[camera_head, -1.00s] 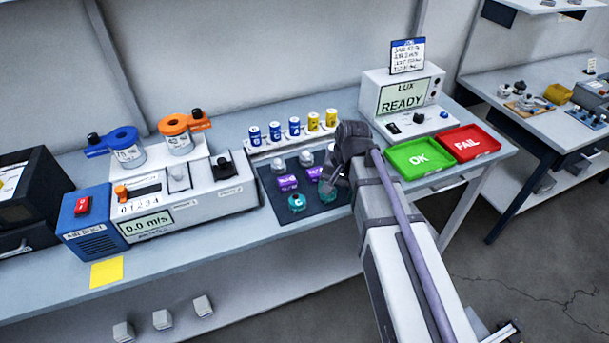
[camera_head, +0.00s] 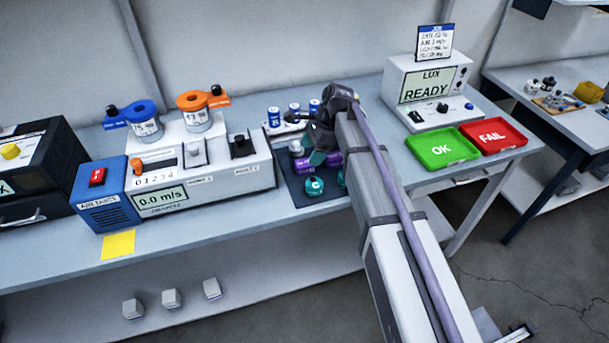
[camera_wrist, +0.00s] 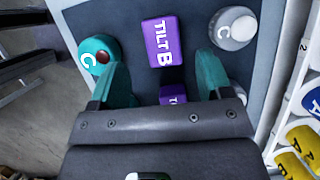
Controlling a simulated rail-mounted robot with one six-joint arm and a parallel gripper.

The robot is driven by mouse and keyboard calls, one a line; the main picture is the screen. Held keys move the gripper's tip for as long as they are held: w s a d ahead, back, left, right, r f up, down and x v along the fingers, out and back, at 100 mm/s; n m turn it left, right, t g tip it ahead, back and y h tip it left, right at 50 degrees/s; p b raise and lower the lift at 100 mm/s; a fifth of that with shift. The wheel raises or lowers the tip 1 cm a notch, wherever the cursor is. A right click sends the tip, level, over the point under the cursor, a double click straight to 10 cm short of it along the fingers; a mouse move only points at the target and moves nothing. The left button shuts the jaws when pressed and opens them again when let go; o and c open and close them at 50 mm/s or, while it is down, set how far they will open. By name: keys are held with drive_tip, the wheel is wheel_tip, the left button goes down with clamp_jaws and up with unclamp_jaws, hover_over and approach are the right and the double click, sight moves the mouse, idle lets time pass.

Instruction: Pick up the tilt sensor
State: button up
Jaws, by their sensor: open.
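A purple tilt sensor (camera_wrist: 159,42) marked "TILT B" lies on the dark mat (camera_wrist: 200,12) in the wrist view. A second purple sensor (camera_wrist: 173,94) is nearer the palm, partly hidden by my gripper. In the head view, purple sensors (camera_head: 304,166) show beside and partly behind my gripper (camera_head: 318,146). My gripper also shows in the wrist view (camera_wrist: 163,64), with its two teal fingers apart and nothing held. The purple sensors appear between the finger lines there. I cannot tell the height of the fingertips above the mat.
A teal round sensor (camera_wrist: 97,57) lies close to the left finger. A grey round sensor (camera_wrist: 233,28) lies close to the right finger. Blue cans (camera_head: 294,112) stand behind the mat. The green OK tray (camera_head: 440,147) and red FAIL tray (camera_head: 493,137) are to the right.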

sight(305, 162)
drive_tip(key=shift+a+f, duration=0.1)
drive_tip(key=shift+f, duration=0.1)
drive_tip(key=b+x, duration=0.4)
drive_tip(key=x, duration=0.1)
drive_tip(key=shift+w+f+b, duration=0.15)
drive_tip(key=shift+b, duration=0.2)
drive_tip(key=shift+a, duration=0.15)
drive_tip(key=shift+r, duration=0.2)
drive_tip(key=c, duration=1.1)
drive_tip(key=shift+o, duration=0.2)
wheel_tip(305, 162, up, 10)
drive_tip(key=p, duration=1)
drive_tip(key=shift+r+p, duration=0.2)
drive_tip(key=shift+p, duration=0.15)
